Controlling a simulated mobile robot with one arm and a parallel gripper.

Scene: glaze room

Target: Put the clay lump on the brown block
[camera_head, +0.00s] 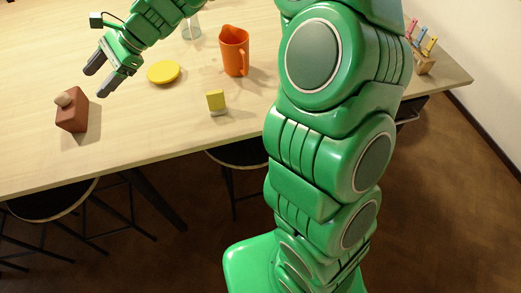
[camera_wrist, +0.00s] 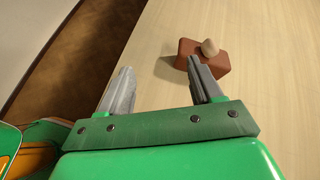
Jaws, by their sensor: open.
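The brown block (camera_head: 73,117) stands on the table at the left in the head view. The clay lump (camera_head: 63,100), small, beige and rounded, rests on top of it, toward one edge. In the wrist view the brown block (camera_wrist: 214,56) lies beyond the right finger, which hides part of it, and the clay lump (camera_wrist: 210,47) sits on its top. My gripper (camera_head: 96,82) is open and empty, to the upper right of the block and apart from it. Its fingers also show in the wrist view (camera_wrist: 162,78) with nothing between them.
A yellow disc (camera_head: 163,72), an orange jug (camera_head: 234,52), a clear glass (camera_head: 191,28) and a small yellow-topped item (camera_head: 216,102) stand on the table (camera_head: 150,140). A holder with colored tools (camera_head: 424,62) is at the far right. Stools (camera_head: 50,203) stand at the front edge.

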